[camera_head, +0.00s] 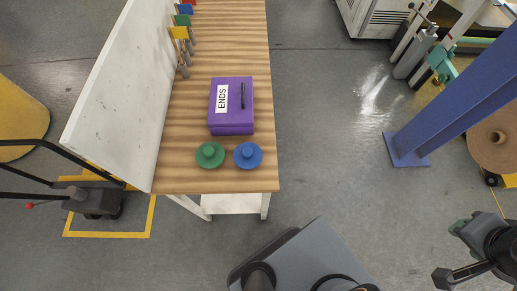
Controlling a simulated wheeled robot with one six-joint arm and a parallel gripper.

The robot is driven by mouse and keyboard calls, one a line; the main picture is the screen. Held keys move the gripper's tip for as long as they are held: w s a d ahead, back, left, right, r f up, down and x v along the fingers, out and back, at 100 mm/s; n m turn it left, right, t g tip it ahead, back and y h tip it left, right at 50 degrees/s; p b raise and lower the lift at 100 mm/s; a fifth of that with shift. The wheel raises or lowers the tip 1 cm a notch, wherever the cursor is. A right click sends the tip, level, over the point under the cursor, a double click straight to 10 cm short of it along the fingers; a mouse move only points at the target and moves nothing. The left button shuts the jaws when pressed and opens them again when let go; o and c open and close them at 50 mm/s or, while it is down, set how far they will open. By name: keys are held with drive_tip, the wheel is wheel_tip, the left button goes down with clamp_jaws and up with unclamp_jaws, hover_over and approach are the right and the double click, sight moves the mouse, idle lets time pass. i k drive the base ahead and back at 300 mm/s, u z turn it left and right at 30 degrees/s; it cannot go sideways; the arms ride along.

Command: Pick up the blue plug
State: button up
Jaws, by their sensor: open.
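The blue plug (248,155) is a round flanged disc with a raised knob. It stands on the wooden workbench (220,183) near its front right corner. A green plug (210,154) of like shape stands just to its left, with a narrow gap between them. My gripper (440,275) is at the lower right edge of the view, over the floor, well to the right of the bench and away from the plugs. It is open, with nothing seen between its fingers. Part of my arm is cut off by the frame.
A white panel (120,85) borders the bench's left side. A blue post (440,105) and a brown roll (492,140) stand right. Floor between bench and post is clear.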

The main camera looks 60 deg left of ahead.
sight(247, 156)
drive_tip(key=z, duration=1.35)
drive_tip(key=i, duration=0.7)
drive_tip(key=u, duration=4.5)
drive_tip(key=i, duration=0.5)
drive_tip(key=z, duration=0.05)
drive_tip(key=k, duration=0.5)
drive_tip(key=z, duration=1.45)
drive_tip(key=i, duration=0.55)
drive_tip(key=u, duration=0.75)
